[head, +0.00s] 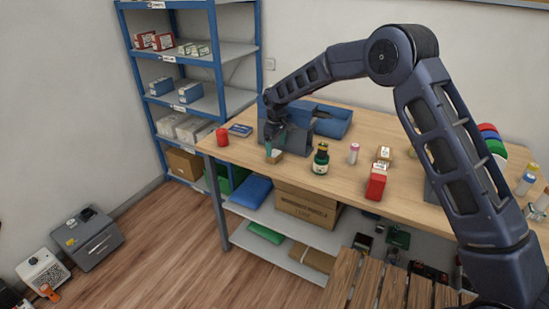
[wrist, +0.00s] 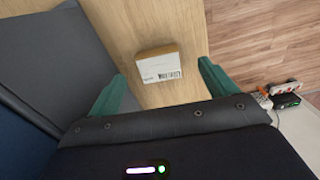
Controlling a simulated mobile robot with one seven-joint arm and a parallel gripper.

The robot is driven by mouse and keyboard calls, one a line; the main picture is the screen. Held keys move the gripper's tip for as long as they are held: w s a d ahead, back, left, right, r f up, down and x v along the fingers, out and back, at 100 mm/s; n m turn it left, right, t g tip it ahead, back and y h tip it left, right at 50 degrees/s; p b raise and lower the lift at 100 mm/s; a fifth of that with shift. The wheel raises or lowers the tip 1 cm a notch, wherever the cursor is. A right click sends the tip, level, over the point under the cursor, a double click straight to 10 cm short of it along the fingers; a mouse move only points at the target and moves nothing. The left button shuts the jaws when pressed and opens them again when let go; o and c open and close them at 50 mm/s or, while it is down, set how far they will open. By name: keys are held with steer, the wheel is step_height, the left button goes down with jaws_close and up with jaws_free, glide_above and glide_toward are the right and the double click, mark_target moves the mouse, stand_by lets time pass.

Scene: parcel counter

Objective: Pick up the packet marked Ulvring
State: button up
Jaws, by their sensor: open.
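A small brown packet (head: 276,157) with a white label lies on the wooden counter near its front edge. In the wrist view the packet (wrist: 159,64) lies flat with its label up; the print is too blurred for me to read the name Ulvring. My gripper (head: 271,145) points down just over the packet. In the wrist view the green fingers of my gripper (wrist: 163,76) are apart, one toward each side of the packet, with nothing between them. I cannot tell the exact height of the fingertips above it.
A red box (head: 376,183) is farther right. The counter (head: 300,173) is bare between these.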

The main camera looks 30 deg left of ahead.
mark_target(275, 153)
steer(key=f, duration=0.3)
steer(key=a+f, duration=0.1)
steer(key=shift+w+f, duration=0.15)
steer(key=shift+f, duration=0.25)
steer(key=c, duration=1.1)
steer(key=shift+c, duration=0.2)
steer(key=shift+r, duration=0.15)
